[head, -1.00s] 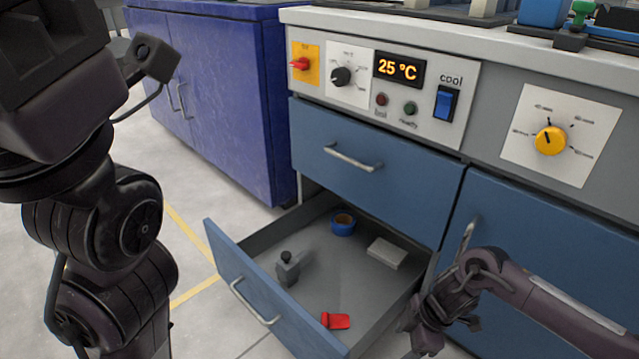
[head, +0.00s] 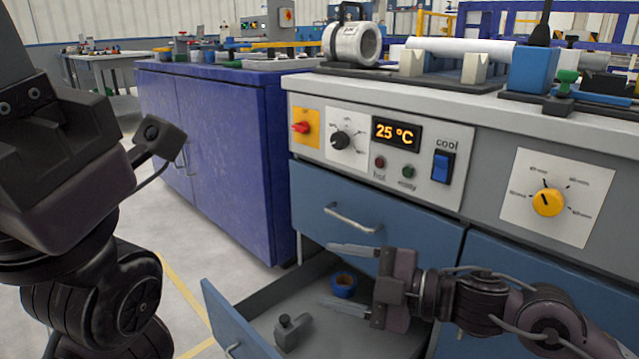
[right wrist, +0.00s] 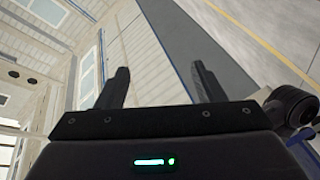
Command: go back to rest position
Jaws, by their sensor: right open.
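My right gripper (head: 325,274) is open and empty, its two fingers pointing left in the head view, in front of the open drawer (head: 232,322). In the right wrist view its fingers (right wrist: 160,70) are spread apart with nothing between them. My left arm stands at the left of the head view; its fingers do not show.
The open lower drawer holds a blue ring-shaped item (head: 343,286) and a grey knobbed block (head: 292,331). A closed drawer (head: 380,215) is above it. On the bench stand a white cylinder (head: 352,44) and a long pipe (head: 465,48). A blue cabinet (head: 225,150) stands left.

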